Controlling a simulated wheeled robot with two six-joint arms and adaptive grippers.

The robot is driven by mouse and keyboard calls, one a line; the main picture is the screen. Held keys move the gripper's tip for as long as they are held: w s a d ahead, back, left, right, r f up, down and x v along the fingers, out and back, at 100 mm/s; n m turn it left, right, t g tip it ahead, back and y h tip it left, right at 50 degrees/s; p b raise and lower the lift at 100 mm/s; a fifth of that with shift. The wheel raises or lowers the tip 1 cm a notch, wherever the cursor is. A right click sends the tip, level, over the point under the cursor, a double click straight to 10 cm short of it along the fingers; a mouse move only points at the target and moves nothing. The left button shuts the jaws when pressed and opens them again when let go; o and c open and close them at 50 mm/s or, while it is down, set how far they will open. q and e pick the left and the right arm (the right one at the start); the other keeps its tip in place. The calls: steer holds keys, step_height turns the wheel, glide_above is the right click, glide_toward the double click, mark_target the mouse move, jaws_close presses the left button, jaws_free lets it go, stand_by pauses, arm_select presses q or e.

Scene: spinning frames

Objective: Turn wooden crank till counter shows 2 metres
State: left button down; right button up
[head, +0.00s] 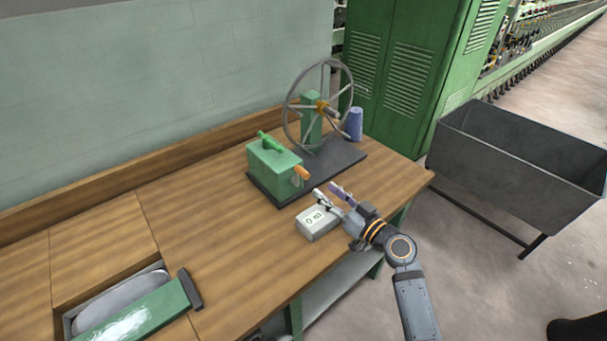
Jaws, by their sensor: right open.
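A large spoked wheel (290,126) stands upright on a green post on a dark base plate (347,160). I cannot tell for certain which handle is the crank. A grey counter box (318,226) on the table in front has a white display that seems to read 0 m. My right gripper (327,192) is open and empty, just behind the counter and apart from both handles. My left gripper is out of view.
A blue-violet bobbin (355,124) stands beside the wheel. The wooden table (190,215) is clear in the middle. A dark metal bin (515,175) and green cabinet (405,75) stand beyond its right edge.

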mark_target(303, 174)
steer(key=p+x, duration=0.3)
steer(key=x, duration=0.6)
steer(key=shift+w+a, duration=0.45)
steer(key=shift+w, duration=0.1)
steer(key=shift+c, duration=0.5)
jaws_close()
